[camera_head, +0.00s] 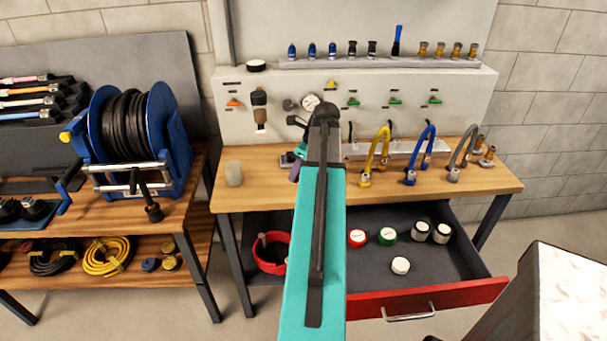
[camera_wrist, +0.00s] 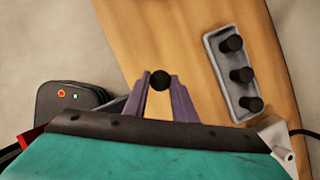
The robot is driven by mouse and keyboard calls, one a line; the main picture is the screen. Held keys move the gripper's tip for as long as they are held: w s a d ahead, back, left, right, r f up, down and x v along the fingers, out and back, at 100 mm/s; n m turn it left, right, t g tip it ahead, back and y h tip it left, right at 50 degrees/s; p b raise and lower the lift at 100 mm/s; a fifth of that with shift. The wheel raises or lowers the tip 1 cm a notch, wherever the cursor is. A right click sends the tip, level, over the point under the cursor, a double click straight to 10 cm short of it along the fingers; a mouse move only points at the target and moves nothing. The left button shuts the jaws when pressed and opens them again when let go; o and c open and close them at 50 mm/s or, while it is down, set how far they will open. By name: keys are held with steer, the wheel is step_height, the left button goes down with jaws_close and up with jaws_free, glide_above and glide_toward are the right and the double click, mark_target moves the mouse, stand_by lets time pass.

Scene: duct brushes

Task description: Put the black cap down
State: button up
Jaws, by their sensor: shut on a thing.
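My gripper (camera_wrist: 160,92) has purple fingers, shut on a small round black cap (camera_wrist: 160,80) held between their tips in the wrist view. Wooden bench top (camera_wrist: 150,35) shows behind the cap; I cannot tell whether the cap touches it. A grey tray (camera_wrist: 222,88) with three black round pieces in a row lies to the right of the fingers, apart from them. In the head view my teal arm covers most of the gripper, and only a bit of purple finger (camera_head: 294,173) shows over the bench. The held cap is hidden there.
A pale cup (camera_head: 233,173) stands at the bench's left. Yellow (camera_head: 376,150), blue (camera_head: 423,150) and grey hoses stand at the right. An open drawer (camera_head: 463,262) with several lidded jars juts out below. A blue hose reel (camera_head: 165,125) stands on the left bench.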

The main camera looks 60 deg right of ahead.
steer(key=shift+s+d+f+p, duration=0.1)
steer(key=shift+s+d+p, duration=0.1)
steer(key=shift+d, duration=0.8)
steer(key=shift+s+d+f+p, duration=0.1)
steer(key=shift+s+d+p, duration=0.05)
steer(key=shift+d, duration=0.8)
steer(key=shift+f, duration=0.15)
steer(key=shift+f+p, duration=0.6)
steer(key=shift+f, duration=1)
steer(key=o, duration=1)
steer(key=shift+f, duration=0.1)
steer(key=shift+b+v, duration=1)
steer(key=shift+v, duration=5.1)
